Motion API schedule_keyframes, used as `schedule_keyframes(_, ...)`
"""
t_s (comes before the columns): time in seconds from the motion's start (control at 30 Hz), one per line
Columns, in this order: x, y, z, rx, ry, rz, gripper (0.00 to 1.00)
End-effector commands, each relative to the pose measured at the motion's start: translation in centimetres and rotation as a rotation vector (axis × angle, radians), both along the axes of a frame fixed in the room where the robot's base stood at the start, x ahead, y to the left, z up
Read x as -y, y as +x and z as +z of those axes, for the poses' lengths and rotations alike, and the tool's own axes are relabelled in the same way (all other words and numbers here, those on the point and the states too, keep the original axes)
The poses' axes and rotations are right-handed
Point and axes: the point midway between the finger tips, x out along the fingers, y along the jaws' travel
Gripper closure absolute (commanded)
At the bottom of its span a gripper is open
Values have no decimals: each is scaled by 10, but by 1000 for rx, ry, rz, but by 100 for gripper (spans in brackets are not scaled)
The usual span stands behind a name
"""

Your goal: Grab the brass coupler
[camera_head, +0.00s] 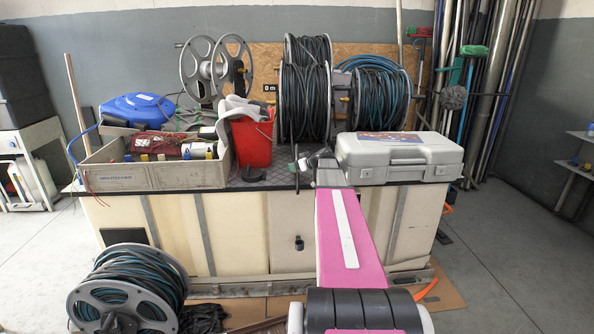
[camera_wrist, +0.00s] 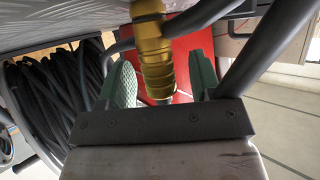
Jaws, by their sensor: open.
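My gripper (camera_wrist: 162,75) is open, one green pad to the left of the coupler and one to the right. The coupler shows between the two pads, with a gap on the right; whether the left pad touches it I cannot tell. In the head view my gripper (camera_head: 318,160) is above the bench top, between the red bucket and the grey case. I cannot make out the coupler there.
The red bucket (camera_head: 251,145) and an open tool tray (camera_head: 150,177) stand left of my gripper. The grey case (camera_head: 400,160) is close on the right. Hose reels (camera_head: 305,100) stand behind. Thick dark hoses (camera_wrist: 262,45) pass near the right pad in the wrist view.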

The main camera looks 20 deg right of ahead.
Motion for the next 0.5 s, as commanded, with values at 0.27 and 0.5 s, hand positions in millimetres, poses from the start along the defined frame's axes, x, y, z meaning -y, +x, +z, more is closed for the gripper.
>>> schedule_keyframes(0.27, 0, -1, 0, 0, 0, 0, 97)
schedule_keyframes(0.5, 0, -1, 1, 0, 0, 0, 97)
